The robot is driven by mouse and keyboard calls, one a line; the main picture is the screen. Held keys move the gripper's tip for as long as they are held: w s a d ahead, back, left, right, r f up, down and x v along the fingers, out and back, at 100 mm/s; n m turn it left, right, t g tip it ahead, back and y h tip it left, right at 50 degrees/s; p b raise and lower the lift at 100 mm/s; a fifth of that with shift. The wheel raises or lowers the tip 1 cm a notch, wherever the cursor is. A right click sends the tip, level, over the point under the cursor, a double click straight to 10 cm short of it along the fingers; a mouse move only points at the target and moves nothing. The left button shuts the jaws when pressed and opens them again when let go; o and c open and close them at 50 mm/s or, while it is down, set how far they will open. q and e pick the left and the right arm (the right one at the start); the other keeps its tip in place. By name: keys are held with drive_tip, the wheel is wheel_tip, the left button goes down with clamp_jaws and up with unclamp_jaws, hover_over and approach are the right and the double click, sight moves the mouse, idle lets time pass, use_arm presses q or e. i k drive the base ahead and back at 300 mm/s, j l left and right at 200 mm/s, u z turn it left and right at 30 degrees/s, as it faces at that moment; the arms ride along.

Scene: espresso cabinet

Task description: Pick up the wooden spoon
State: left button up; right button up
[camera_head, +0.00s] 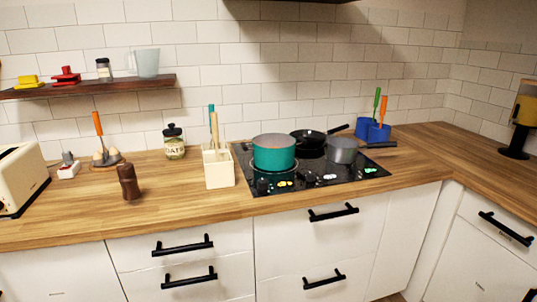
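A cream square utensil holder (219,172) stands on the wooden counter, left of the cooktop. A light wooden handle (215,132) sticks up out of it and looks like the wooden spoon's. A teal handle (211,118) stands close beside it. The lower ends of both are hidden inside the holder. Neither of my grippers is in view.
A teal pot (274,153), a black pan (308,139) and a grey saucepan (342,150) sit on the black cooktop (300,183). An oats jar (174,143) and a brown mill (129,182) stand left of the holder. Counter in front of the holder is clear.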

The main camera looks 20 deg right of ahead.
sight(214, 116)
drive_tip(key=i+j+z, duration=0.15)
drive_tip(key=i+j, duration=0.8)
